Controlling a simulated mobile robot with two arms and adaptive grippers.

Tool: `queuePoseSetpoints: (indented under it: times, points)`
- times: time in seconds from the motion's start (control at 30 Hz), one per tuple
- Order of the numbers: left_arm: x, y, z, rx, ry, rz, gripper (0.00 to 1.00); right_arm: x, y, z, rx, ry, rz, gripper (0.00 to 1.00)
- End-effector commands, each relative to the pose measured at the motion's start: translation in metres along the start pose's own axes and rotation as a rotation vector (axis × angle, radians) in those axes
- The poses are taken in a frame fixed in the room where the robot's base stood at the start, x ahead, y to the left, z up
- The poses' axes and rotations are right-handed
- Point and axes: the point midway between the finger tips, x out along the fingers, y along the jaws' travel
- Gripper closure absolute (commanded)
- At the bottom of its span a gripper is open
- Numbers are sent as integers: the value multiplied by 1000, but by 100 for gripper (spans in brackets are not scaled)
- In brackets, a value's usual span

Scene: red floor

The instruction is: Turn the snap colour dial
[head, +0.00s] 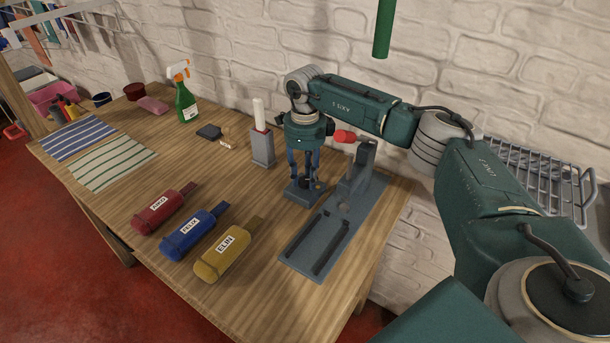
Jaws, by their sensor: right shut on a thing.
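My right gripper (305,182) points straight down over the table, with its blue fingers closed on the snap colour dial. The dial is small and dark and mostly hidden between the fingers, so its setting cannot be read. It sits on a dark grey block (301,198) beside a grey press (361,170) with a red-ended handle (345,136). The press stands at the back of a flat grey base plate (293,262) with raised rails. My left gripper is not in view.
Red (157,215), blue (190,238) and yellow (222,262) name-labelled pouches lie front left on the wooden table (205,150). A grey holder (262,150) with a white stick, and a green spray bottle (185,102), stand behind. Striped cloths (112,163) lie far left. A wire rack (535,165) is at right.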

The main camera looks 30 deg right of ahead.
Motion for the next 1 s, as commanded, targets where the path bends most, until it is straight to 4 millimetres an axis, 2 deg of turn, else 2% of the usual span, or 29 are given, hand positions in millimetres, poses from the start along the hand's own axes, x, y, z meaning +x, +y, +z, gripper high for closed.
queuePoseSetpoints:
  times: [0.67,0.7,0.77,1.0]
  points:
    - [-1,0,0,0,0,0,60,-2,-2,1,63,-4,-4,96]
    - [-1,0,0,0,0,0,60,-2,-2,1,63,-4,-4,64]
    - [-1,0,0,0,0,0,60,-2,-2,1,62,-4,-4,52]
    - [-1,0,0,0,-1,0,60,-1,-1,0,61,-2,-2,51]
